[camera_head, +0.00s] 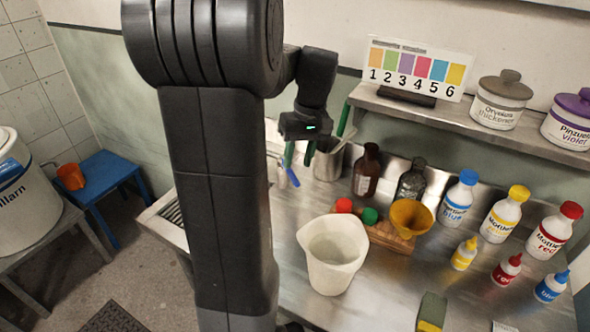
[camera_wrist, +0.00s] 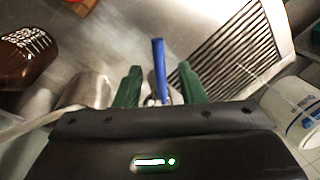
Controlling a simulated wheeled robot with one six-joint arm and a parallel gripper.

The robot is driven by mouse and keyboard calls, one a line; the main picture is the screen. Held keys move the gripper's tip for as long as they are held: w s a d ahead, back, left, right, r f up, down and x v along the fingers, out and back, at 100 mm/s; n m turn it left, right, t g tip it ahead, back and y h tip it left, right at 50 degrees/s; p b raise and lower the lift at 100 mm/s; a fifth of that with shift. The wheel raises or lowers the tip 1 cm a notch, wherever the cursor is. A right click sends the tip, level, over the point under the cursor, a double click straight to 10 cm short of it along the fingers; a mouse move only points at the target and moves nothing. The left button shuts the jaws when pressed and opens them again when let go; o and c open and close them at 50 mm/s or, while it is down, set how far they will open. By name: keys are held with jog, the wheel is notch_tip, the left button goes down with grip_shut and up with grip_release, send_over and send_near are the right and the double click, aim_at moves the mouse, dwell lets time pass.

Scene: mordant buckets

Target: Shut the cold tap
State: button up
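The cold tap shows as a blue lever (camera_head: 292,176) on a small pale metal body, at the back of the steel counter, partly hidden by my arm in the head view. In the wrist view the blue lever (camera_wrist: 159,62) stands between the two green fingers of my gripper (camera_wrist: 159,80). The fingers are apart, one on each side, with visible gaps to the lever. In the head view my gripper (camera_head: 299,157) points down just above and behind the lever. The tap's spout and any water are not clearly visible.
A metal pot with utensils (camera_head: 328,163) and a brown bottle (camera_head: 367,172) stand close right of the tap. A white jug (camera_head: 333,258) stands in front. The shelf (camera_head: 440,113) is at the back right. A ribbed drainer (camera_wrist: 225,50) lies beside the tap.

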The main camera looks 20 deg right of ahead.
aim_at(293, 174)
jog(key=f, duration=0.1)
jog(key=w+f, duration=0.1)
jog(key=shift+w+a+f, duration=0.15)
jog(key=shift+a+f, duration=0.05)
jog(key=shift+f, duration=0.2)
jog(key=shift+a+f, duration=0.15)
jog(key=shift+f, duration=0.5)
jog(key=shift+c, duration=0.5)
grip_shut()
